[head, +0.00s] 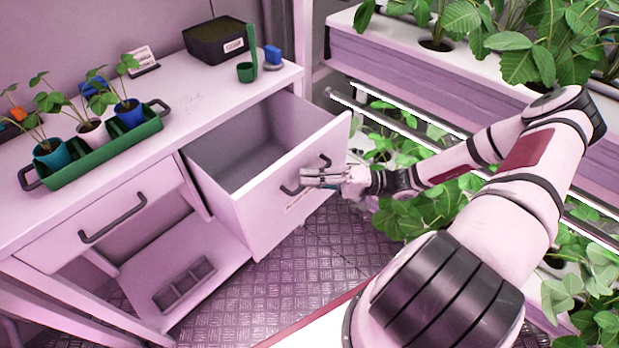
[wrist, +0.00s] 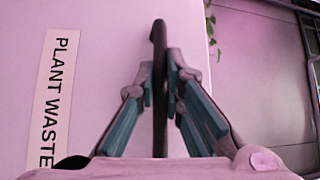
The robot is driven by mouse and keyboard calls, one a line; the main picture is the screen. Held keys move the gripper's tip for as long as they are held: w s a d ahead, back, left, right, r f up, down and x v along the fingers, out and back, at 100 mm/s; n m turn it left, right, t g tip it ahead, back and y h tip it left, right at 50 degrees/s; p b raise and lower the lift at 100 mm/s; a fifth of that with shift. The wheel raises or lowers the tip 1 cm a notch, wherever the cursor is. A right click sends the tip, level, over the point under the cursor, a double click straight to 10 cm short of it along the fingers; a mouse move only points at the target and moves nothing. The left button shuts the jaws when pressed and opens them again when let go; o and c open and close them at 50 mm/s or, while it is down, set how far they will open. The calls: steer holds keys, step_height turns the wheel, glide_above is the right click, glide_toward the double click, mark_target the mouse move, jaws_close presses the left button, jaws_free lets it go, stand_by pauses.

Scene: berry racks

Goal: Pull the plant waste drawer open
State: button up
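The plant waste drawer (head: 290,185) is pulled well out of the right side of the bench, and its empty grey inside shows in the head view. Its dark bar handle (head: 326,161) is on the front panel. In the wrist view the handle (wrist: 160,60) runs between the two fingers. A label reading "PLANT WASTE" (wrist: 55,100) is beside it on the panel. My gripper (head: 304,178) is at the handle, with its finger pads (wrist: 163,88) closed against both sides of the bar. The fingers hide part of the handle in the head view.
A second drawer (head: 110,222) at the left is shut. A green tray (head: 100,153) of potted plants and a black box (head: 215,42) stand on the bench. Planted racks (head: 420,75) line the right. Patterned floor (head: 300,265) lies below the open drawer.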

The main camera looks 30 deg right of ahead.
steer(key=o, duration=0.4)
steer(key=shift+d, duration=0.1)
steer(key=v, duration=1.2)
steer(key=s+a+r+n+g+h+p, duration=0.1)
steer(key=s+a+r+h, duration=0.4)
steer(key=r, duration=0.7)
steer(key=s+a+r+n+g+h+p, duration=0.1)
steer(key=s+a+r+h, duration=0.4)
steer(key=r, duration=0.7)
steer(key=s+a+r+n+g+h+p, duration=0.1)
steer(key=s+a+r+h+p, duration=0.3)
steer(key=r, duration=0.8)
steer(key=s+a+g+h, duration=0.1)
steer(key=a+h, duration=0.1)
steer(key=h, duration=0.1)
steer(key=shift+s+a+r+n+h, duration=0.3)
steer(key=shift+s+r+n, duration=0.05)
steer(key=shift+r+n, duration=0.05)
